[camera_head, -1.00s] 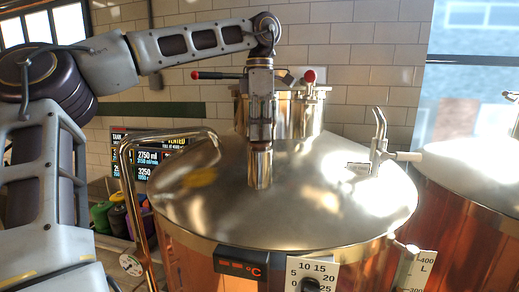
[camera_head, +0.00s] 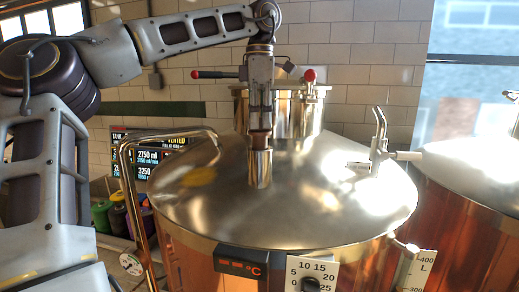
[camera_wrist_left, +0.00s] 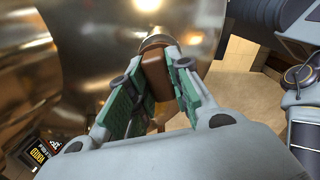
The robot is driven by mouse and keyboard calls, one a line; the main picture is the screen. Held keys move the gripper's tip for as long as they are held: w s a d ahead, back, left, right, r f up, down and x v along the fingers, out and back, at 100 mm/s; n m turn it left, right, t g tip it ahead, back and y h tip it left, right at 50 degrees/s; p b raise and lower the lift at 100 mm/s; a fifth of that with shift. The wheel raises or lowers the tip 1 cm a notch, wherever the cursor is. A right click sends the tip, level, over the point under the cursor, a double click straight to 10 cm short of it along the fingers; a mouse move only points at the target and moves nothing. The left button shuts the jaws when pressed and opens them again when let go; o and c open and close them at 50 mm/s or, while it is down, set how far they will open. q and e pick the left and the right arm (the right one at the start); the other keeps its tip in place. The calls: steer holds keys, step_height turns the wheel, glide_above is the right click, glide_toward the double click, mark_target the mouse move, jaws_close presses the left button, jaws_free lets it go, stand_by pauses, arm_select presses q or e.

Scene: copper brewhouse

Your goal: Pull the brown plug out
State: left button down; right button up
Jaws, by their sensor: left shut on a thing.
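The brown plug (camera_head: 260,142) is at the top of a short upright metal tube (camera_head: 260,170) on the domed tank lid (camera_head: 315,215). My left gripper (camera_head: 260,132) points straight down over the tube and is shut on the plug. In the left wrist view the brown plug (camera_wrist_left: 156,75) sits between the green pads of the left gripper (camera_wrist_left: 153,85). The plug's lower end meets the tube mouth in the head view; I cannot tell whether it is still inside. My right gripper is not in view.
A metal cylinder with red-knobbed handles (camera_head: 295,110) stands behind the tube. A bent pipe (camera_head: 128,190) runs at the left of the lid, and a tap-like fitting (camera_head: 378,145) stands at the right. A second copper tank (camera_head: 470,210) is farther right.

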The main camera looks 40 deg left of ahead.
arm_select(q)
steer(key=shift+r, duration=3.05)
